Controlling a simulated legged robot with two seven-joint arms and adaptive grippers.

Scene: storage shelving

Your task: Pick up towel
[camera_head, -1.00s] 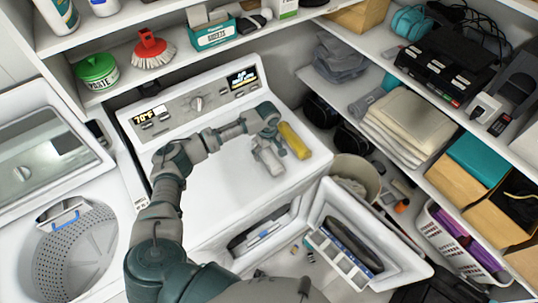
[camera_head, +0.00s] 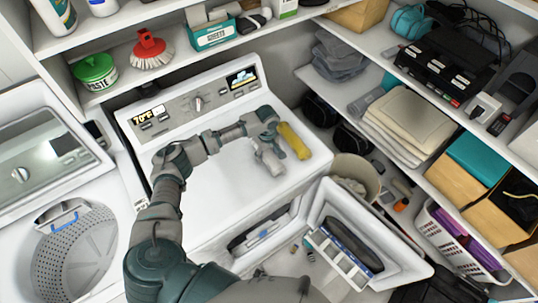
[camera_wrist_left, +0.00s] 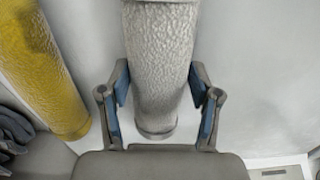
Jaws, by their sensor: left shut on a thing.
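A grey-white rolled towel (camera_head: 268,160) lies on the white top of the dryer (camera_head: 215,190). A yellow rolled towel (camera_head: 294,141) lies beside it, to its right in the head view. My left gripper (camera_head: 263,145) is over the grey-white towel, shut on it. In the left wrist view the two blue-padded fingers of this gripper (camera_wrist_left: 160,95) stand on either side of the grey-white towel (camera_wrist_left: 158,50), and the yellow towel (camera_wrist_left: 42,75) is to the left, clear of the fingers. My right gripper does not show.
The open washer (camera_head: 75,250) is on the left. The dryer door (camera_head: 355,245) hangs open in front. A shelf with a red brush (camera_head: 152,50) and a green-lidded tub (camera_head: 96,72) runs behind. Shelves with folded cloths (camera_head: 408,120) stand on the right, above a bin (camera_head: 352,172).

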